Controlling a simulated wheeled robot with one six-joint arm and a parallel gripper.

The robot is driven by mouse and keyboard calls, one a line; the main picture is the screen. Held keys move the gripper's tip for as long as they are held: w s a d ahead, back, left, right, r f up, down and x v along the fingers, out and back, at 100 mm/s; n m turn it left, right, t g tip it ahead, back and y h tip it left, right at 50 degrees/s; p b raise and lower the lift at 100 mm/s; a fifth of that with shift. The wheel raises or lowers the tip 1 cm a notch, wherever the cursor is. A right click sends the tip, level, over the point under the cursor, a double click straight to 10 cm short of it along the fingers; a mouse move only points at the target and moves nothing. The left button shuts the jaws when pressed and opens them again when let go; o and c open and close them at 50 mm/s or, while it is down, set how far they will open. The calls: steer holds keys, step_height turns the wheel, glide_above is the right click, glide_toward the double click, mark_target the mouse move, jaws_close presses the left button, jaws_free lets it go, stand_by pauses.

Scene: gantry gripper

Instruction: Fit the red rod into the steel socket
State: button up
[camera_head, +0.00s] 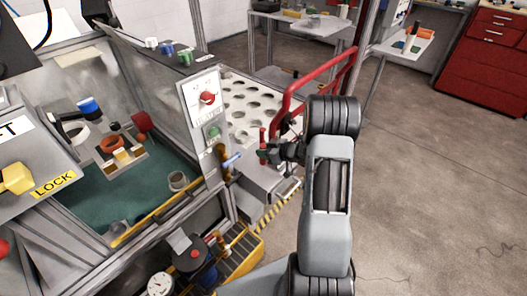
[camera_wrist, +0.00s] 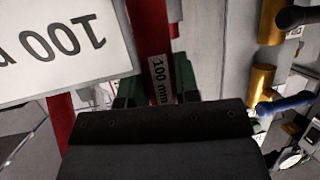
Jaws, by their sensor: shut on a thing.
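My gripper (camera_head: 274,152) is shut on the red rod (camera_head: 262,138), which stands roughly upright between the jaws. In the wrist view the red rod (camera_wrist: 150,32) carries a white "100 mm" label, and the green fingertips of my gripper (camera_wrist: 155,90) flank it. The rod's lower end is hidden in the wrist view. I cannot identify the steel socket for certain. A grey metal cup (camera_head: 178,181) stands on the teal floor inside the enclosure, and a grey metal block (camera_head: 264,182) lies below my gripper.
The control panel with a red knob (camera_head: 207,98) stands left of my gripper. A red rail (camera_head: 318,88) is behind it, beside a white perforated board (camera_head: 250,104). A blue handle (camera_head: 231,160) is close by. A white "100" sign (camera_wrist: 62,45) is near. Open floor lies right.

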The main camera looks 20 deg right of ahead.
steer(key=shift+f, duration=0.15)
steer(key=o, duration=1)
